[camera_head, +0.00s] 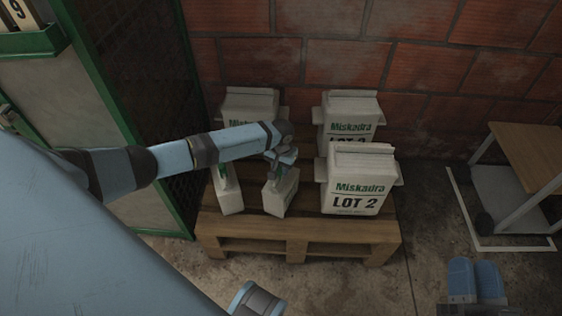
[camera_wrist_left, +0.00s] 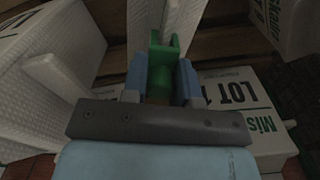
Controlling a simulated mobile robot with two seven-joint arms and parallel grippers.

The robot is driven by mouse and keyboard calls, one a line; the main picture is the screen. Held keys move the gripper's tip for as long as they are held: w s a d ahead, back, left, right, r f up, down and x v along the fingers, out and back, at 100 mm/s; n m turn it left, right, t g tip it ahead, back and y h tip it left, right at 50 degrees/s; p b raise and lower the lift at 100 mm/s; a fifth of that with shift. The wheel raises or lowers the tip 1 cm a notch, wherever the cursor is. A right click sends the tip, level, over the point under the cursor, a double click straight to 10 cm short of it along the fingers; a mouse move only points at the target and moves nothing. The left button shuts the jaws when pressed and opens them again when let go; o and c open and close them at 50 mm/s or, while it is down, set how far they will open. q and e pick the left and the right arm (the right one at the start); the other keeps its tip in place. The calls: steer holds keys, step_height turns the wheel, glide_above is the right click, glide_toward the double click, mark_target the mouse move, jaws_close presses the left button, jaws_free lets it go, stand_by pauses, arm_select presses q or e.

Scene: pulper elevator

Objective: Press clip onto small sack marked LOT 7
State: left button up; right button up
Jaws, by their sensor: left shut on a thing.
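My left gripper (camera_head: 282,160) is above the right one of two small white sacks on the pallet. In the left wrist view its blue fingers (camera_wrist_left: 162,82) are shut on a green clip (camera_wrist_left: 163,62). A narrow white sack part (camera_wrist_left: 160,18) lies just beyond the clip; I cannot tell whether they touch. The right small sack (camera_head: 280,193) leans; the left small sack (camera_head: 229,195) stands beside it with something green near its top. I cannot read LOT 7 on either.
Large white sacks stand on the wooden pallet (camera_head: 290,230): a LOT 2 sack (camera_head: 357,185) at front right, others (camera_head: 350,115) behind. A green-framed mesh panel (camera_head: 150,100) borders the left, a brick wall the back. A wheeled table (camera_head: 530,155) is right; floor between is clear.

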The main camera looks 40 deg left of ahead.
arm_select(q)
steer(key=shift+f, duration=0.15)
steer(key=o, duration=1.5)
steer(key=shift+c, duration=0.2)
steer(key=shift+r+p, duration=0.75)
steer(key=shift+p, duration=0.2)
steer(key=shift+r+p, duration=0.5)
steer(key=shift+p, duration=0.1)
step_height(320, 180, up, 2)
steer(key=p, duration=0.3)
steer(key=shift+r, duration=0.2)
steer(key=shift+r+p, duration=1.1)
steer(key=shift+p, duration=0.2)
arm_select(e)
steer(key=s+d+f+g+h, duration=0.1)
steer(key=d+f+g+h, duration=0.1)
steer(key=f, duration=0.5)
steer(key=s+d+f+g+h, duration=0.1)
steer(key=d+f+g+h, duration=0.2)
steer(key=f, duration=0.4)
steer(key=shift+s+d+g, duration=0.2)
steer(key=shift+d+g, duration=0.25)
steer(key=shift+g, duration=0.25)
